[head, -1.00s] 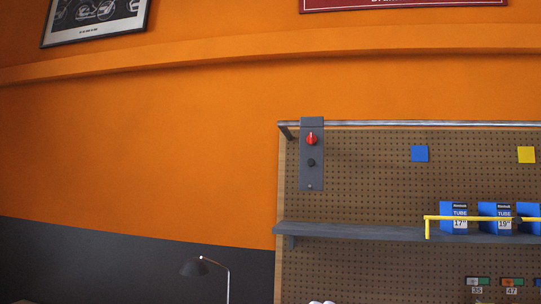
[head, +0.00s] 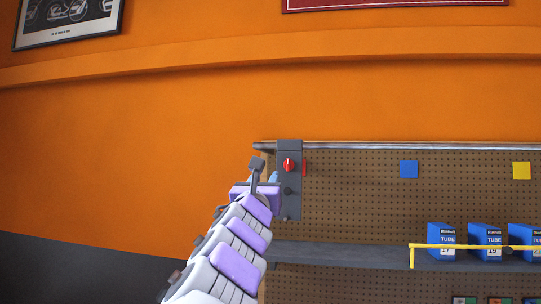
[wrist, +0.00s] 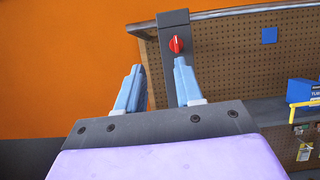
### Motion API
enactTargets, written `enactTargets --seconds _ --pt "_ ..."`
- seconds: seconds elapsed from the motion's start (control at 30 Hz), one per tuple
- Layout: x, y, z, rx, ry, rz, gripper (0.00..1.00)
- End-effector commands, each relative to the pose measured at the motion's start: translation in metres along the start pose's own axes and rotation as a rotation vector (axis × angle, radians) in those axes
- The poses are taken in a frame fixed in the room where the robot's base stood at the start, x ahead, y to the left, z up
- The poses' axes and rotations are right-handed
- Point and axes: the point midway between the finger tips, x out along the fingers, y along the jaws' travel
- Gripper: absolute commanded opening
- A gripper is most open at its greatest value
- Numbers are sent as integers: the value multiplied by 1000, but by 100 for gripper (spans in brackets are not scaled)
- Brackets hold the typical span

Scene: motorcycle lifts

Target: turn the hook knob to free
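The red knob (head: 288,165) sits on the upper part of a dark grey panel (head: 291,208) that hangs from the rail at the pegboard's left end. A dark round knob (head: 288,191) is below it. In the wrist view the red knob (wrist: 176,44) has a white pointer line and shows just above the right fingertip. My gripper (wrist: 156,82) has its two blue fingers apart with nothing between them. It is in front of and below the red knob, apart from it as far as I can see. In the head view my arm hides part of the panel's left side.
A metal rail (head: 400,146) runs along the pegboard top (head: 350,200). A grey shelf (head: 340,255) holds blue tube boxes (head: 441,237), with a yellow bar (head: 460,246) in front. The orange wall (head: 130,150) to the left is clear.

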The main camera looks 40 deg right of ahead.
Motion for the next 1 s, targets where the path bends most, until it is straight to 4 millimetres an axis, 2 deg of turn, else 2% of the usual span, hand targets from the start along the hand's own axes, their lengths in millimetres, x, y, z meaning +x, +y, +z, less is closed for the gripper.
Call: enactTargets --seconds 0.03,0.13,0.43,0.57,0.67,0.9,1.0 --pt "17 -6 -2 7 8 -3 36" --pt "34 -9 -5 8 11 -5 36" --pt "38 20 13 -6 -13 6 36" --pt "51 24 15 -8 -14 6 36" --pt "72 18 12 -4 -11 6 36" --pt "129 -11 -7 11 8 -4 36" --pt "140 -14 -10 11 11 -5 36"
